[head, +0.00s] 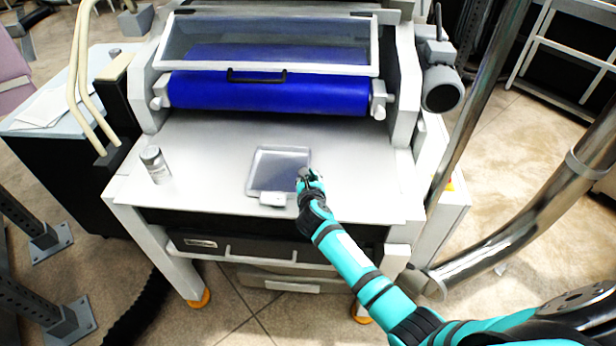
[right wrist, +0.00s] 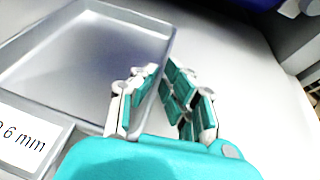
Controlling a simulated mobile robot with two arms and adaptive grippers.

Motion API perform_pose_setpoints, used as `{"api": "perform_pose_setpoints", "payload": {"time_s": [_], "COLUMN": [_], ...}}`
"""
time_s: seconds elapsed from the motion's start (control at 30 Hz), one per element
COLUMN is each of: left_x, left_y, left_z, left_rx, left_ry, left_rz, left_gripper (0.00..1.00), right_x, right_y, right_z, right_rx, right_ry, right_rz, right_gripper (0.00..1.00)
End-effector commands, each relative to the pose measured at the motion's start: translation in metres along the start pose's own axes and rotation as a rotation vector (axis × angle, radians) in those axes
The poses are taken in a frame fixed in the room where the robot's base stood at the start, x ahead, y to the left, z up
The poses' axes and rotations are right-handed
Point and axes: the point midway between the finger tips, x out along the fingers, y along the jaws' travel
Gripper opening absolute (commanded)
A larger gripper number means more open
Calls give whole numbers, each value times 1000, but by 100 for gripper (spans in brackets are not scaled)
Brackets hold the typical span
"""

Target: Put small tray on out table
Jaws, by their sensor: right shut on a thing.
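The small tray (head: 278,168) is a shallow grey metal tray with a raised rim, over the right-centre part of the metal out table (head: 210,135) in front of the roller. I cannot tell whether it rests on the table or is just above it. My right gripper (head: 306,177) is at the tray's right side. In the right wrist view, the right gripper's fingers (right wrist: 163,92) are closed on the right rim of the tray (right wrist: 80,65). My left gripper is not in view.
A small metal jar (head: 155,165) stands at the left of the table. A blue roller (head: 265,92) under a clear guard (head: 270,45) lies behind the table. A grey handwheel or motor (head: 441,88) is at the right. The table's left-centre is clear.

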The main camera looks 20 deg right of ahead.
Motion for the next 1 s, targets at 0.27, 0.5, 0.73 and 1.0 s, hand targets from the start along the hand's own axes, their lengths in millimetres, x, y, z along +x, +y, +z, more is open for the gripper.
{"api": "perform_pose_setpoints", "payload": {"time_s": [0.27, 0.5, 0.73, 1.0], "left_x": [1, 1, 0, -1], "left_y": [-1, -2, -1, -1], "left_z": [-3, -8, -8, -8], "left_rx": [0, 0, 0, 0], "left_ry": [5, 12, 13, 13], "left_rz": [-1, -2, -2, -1], "left_gripper": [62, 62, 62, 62], "right_x": [1, 0, -7, -54], "right_y": [0, 0, 0, 0], "right_z": [-2, -2, 1, 0], "right_rx": [0, 0, -1, -1], "right_ry": [0, 0, -1, -2], "right_rz": [0, 0, 1, 2], "right_gripper": [19, 29, 29, 29]}}
